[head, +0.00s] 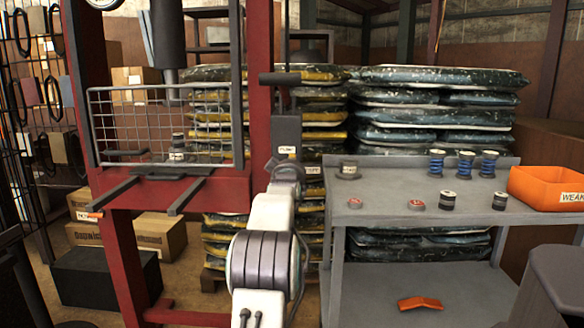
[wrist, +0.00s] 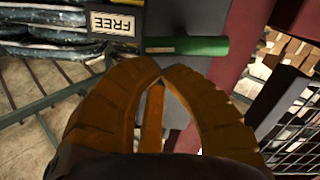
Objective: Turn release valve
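A green bar-shaped handle (wrist: 187,46), which looks like the release valve's handle, lies crosswise on a dark grey block in the wrist view. A plate reading "FREE" (wrist: 113,23) is beside it, upside down in that view. In the head view the dark pump block (head: 285,132) stands beside the red post, and the green handle is hidden behind my arm. My gripper (wrist: 162,75) has its brown fingertips together just short of the green handle. Nothing clearly shows between the tips. I cannot tell whether they touch the handle.
A red press frame (head: 258,85) with a wire guard (head: 165,125) stands at left. A grey bench (head: 400,200) at right bears springs, small cylinders and an orange bin (head: 548,188). Stacked bags (head: 435,105) stand behind. A dark pump lever (head: 280,78) sticks out above the block.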

